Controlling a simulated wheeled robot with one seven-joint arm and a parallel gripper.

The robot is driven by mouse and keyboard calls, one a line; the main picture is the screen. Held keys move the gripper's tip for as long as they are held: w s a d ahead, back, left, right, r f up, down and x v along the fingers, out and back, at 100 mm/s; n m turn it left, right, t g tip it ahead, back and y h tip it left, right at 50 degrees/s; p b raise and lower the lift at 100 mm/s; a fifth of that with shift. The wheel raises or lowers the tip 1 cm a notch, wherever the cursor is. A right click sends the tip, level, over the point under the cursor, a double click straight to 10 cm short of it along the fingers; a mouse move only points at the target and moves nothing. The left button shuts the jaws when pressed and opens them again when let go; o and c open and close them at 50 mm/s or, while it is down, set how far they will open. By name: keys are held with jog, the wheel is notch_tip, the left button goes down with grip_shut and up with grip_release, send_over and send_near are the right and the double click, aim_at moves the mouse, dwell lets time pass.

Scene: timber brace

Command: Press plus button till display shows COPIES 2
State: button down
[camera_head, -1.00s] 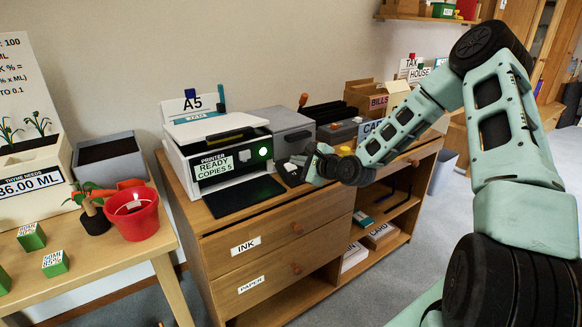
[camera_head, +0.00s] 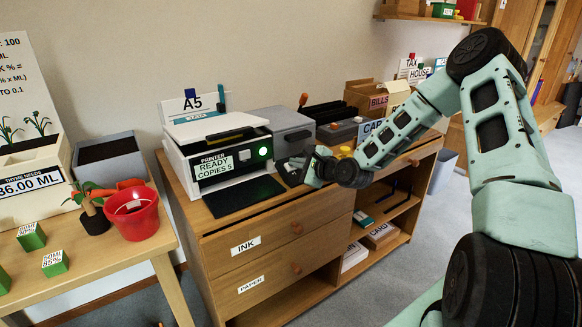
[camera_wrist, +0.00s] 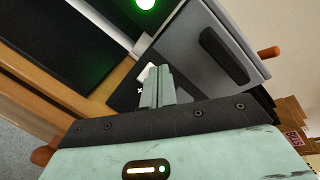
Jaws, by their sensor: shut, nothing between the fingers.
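The printer (camera_head: 222,150) stands on the wooden cabinet, and its display (camera_head: 214,164) reads READY COPIES 5. A round green light (camera_head: 263,151) glows on its front; it also shows at the top of the wrist view (camera_wrist: 145,3). My gripper (camera_head: 292,165) is shut and empty, just right of the printer's front. In the wrist view its closed fingers (camera_wrist: 158,78) reach over a dark panel (camera_wrist: 127,92) with a small white mark beside the fingertips. A pale piece shows behind the tips. I cannot tell whether the tips touch a button, and the plus button is not clearly visible.
The cabinet (camera_head: 255,262) has INK and PAPER drawers. A table at left holds a red pot (camera_head: 133,217). Floor shows between table and cabinet.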

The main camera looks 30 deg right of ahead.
jog(key=shift+w+f, duration=0.1)
jog(key=shift+f, duration=0.1)
jog(key=shift+r, duration=0.1)
dwell(0.4)
jog(key=shift+s+r+p, duration=0.4)
jog(key=shift+r+p, duration=0.25)
jog(key=shift+p, duration=0.2)
jog(key=r+p, duration=0.1)
jog(key=s+r+p, duration=0.1)
jog(key=r+p, duration=0.1)
jog(key=s+r+p, duration=0.1)
jog(key=shift+s+r+p, duration=0.15)
jog(key=shift+s+p, duration=0.1)
jog(key=shift+p, duration=0.05)
jog(key=shift+d, duration=0.2)
dwell(3.3)
